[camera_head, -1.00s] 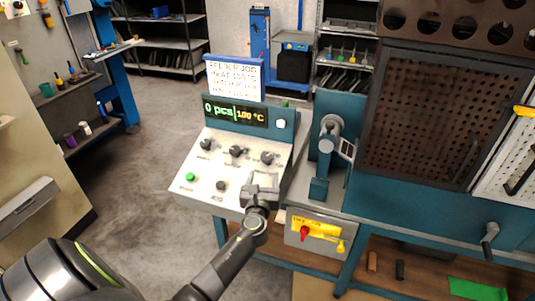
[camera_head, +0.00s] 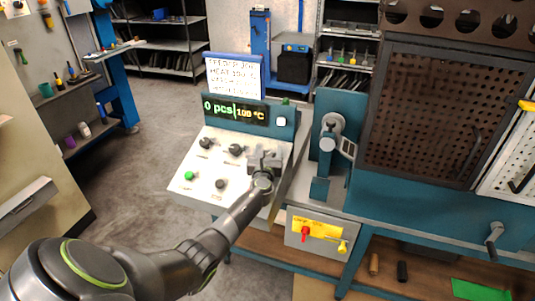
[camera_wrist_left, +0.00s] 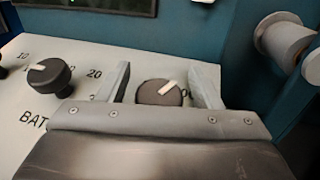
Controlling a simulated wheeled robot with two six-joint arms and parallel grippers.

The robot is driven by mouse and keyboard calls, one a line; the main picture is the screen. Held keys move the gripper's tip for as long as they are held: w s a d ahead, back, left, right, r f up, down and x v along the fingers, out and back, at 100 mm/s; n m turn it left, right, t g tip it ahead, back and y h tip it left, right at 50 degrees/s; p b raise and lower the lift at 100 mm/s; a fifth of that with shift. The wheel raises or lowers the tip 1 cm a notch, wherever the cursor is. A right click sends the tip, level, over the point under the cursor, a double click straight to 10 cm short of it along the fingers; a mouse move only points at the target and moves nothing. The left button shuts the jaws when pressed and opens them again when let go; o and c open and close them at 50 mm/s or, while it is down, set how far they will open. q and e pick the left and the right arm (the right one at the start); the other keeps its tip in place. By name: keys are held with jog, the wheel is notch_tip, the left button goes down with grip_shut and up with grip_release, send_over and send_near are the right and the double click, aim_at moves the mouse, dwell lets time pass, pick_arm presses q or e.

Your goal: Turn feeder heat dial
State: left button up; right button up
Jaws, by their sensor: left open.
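The feeder panel (camera_head: 205,200) is a pale sloped face with a row of black dials on its upper part. The right-hand dial (camera_wrist_left: 160,93) has a white pointer mark tilted up to the right. My left gripper (camera_head: 264,158) is open over this dial and hides it in the head view. In the left wrist view its two fingers (camera_wrist_left: 163,85) stand on either side of the dial, with gaps visible. The dial's printed label is mostly hidden. The display (camera_head: 236,111) reads 0 pcs and 100 °C. My right gripper is not in view.
The middle dial (camera_wrist_left: 48,78), marked with a scale, is just left of the gripper. A green button (camera_head: 189,175) and a black knob (camera_head: 220,184) sit lower on the panel. A job card (camera_head: 234,77) stands above the display. A grey roller mechanism (camera_head: 331,124) stands close on the right.

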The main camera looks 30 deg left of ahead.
pick_arm(q)
jog(key=shift+c, duration=0.3)
jog(key=c, duration=0.9)
